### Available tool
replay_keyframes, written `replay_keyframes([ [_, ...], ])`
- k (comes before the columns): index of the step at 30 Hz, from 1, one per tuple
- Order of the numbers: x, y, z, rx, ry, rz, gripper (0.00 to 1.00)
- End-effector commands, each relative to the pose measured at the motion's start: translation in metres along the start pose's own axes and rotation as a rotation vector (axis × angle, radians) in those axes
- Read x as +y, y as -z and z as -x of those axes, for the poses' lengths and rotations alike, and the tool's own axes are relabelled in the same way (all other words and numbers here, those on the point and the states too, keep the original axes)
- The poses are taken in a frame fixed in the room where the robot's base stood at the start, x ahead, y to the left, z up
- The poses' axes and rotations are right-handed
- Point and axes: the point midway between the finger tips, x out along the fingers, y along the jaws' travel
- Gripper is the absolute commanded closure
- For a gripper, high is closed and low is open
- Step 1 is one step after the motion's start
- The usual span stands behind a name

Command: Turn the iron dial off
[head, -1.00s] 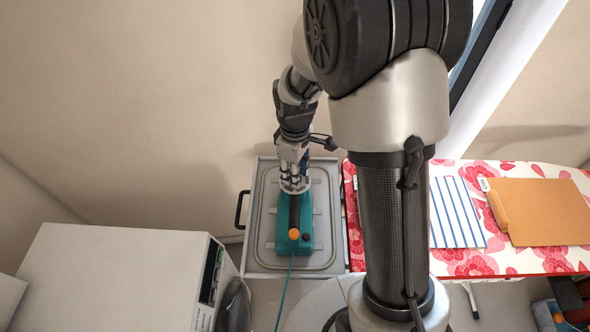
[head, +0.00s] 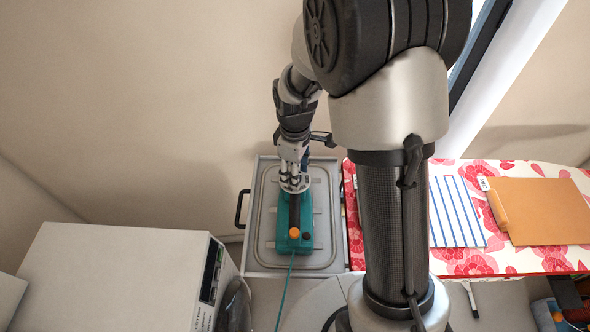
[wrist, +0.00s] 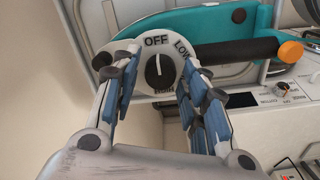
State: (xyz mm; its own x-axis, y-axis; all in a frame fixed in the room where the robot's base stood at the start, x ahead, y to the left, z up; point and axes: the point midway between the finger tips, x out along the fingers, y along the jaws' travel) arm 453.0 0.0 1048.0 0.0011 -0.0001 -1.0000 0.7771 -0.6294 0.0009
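The teal iron (head: 306,213) lies on a grey tray-like top, with a dark handle and an orange knob at its near end. In the wrist view the iron (wrist: 215,24) spans the top. Its round white dial (wrist: 140,75) carries the words OFF and LOW. The black knob (wrist: 160,71) at its centre has a pale mark pointing up toward OFF. My gripper (wrist: 157,77) is open, with one blue-padded finger on each side of the knob. A gap shows between the fingers and the knob. In the head view my gripper (head: 294,183) is over the iron's far end and hides the dial.
The grey top (head: 264,218) bears the iron, and a teal cord runs toward me. A white appliance (head: 115,275) stands at left. A floral ironing board (head: 505,262) at right holds a striped cloth (head: 452,212) and an orange-brown folder-like piece (head: 550,210).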

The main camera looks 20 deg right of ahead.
Motion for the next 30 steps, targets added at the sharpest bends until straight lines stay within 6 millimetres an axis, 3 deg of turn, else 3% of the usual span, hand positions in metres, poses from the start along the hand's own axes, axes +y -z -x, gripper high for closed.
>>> replay_keyframes([
  [14,0.0,0.0,0.007,0.001,-0.001,-0.001,0.52],
  [30,0.001,0.001,0.107,0.002,-0.002,-0.001,0.52],
])
